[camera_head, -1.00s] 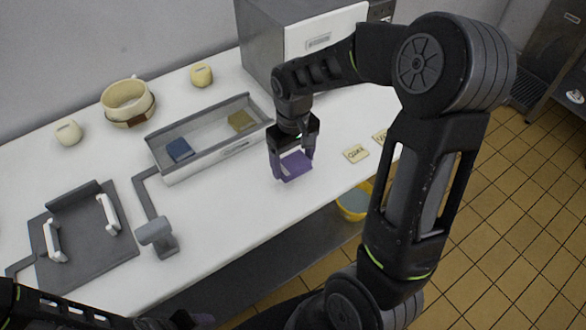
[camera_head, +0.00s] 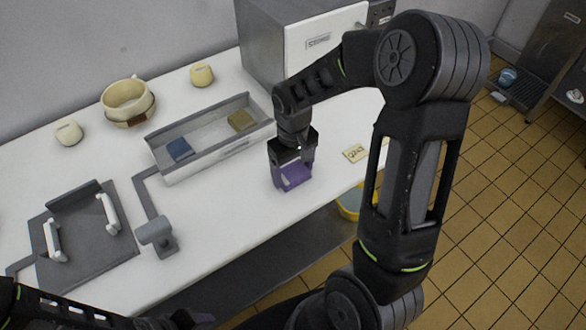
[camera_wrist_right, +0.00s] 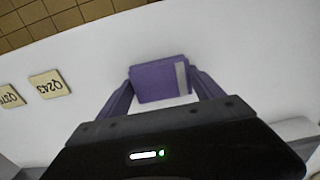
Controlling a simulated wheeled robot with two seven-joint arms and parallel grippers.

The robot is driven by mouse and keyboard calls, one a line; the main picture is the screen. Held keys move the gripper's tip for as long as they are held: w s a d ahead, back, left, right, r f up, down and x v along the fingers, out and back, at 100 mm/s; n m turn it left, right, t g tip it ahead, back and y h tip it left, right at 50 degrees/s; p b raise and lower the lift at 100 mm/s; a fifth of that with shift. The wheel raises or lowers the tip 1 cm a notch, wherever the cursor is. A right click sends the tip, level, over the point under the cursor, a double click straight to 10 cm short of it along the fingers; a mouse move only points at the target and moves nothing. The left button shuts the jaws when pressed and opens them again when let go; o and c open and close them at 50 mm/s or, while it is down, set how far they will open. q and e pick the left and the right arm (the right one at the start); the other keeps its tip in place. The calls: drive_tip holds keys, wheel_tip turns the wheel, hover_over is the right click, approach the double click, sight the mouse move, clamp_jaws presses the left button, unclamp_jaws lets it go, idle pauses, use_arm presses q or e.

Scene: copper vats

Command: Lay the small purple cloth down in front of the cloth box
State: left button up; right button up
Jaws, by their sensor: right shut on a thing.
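The small purple cloth (camera_head: 297,176) is a folded square pad near the front edge of the counter, right of the cloth box's front right corner. The cloth box (camera_head: 212,162) is a long grey-white open tray holding a blue cloth (camera_head: 180,149) and a yellowish cloth (camera_head: 241,120). My right gripper (camera_head: 292,181) is shut on the purple cloth, pointing down. In the right wrist view the cloth (camera_wrist_right: 159,80) sits between both fingers, at or just above the white surface; I cannot tell if it touches. My left gripper (camera_head: 195,320) shows only partly at the bottom edge.
A label tag (camera_head: 355,154) lies right of the cloth on the white counter (camera_head: 230,215). A steel appliance (camera_head: 300,50) stands behind. A grey board with white handles (camera_head: 85,240) and a grey stand (camera_head: 156,235) are at left. The counter before the box is clear.

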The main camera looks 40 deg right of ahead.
sight(293, 172)
drive_tip(key=o, duration=1.3)
wheel_tip(293, 172, up, 12)
drive_tip(key=shift+r, duration=0.15)
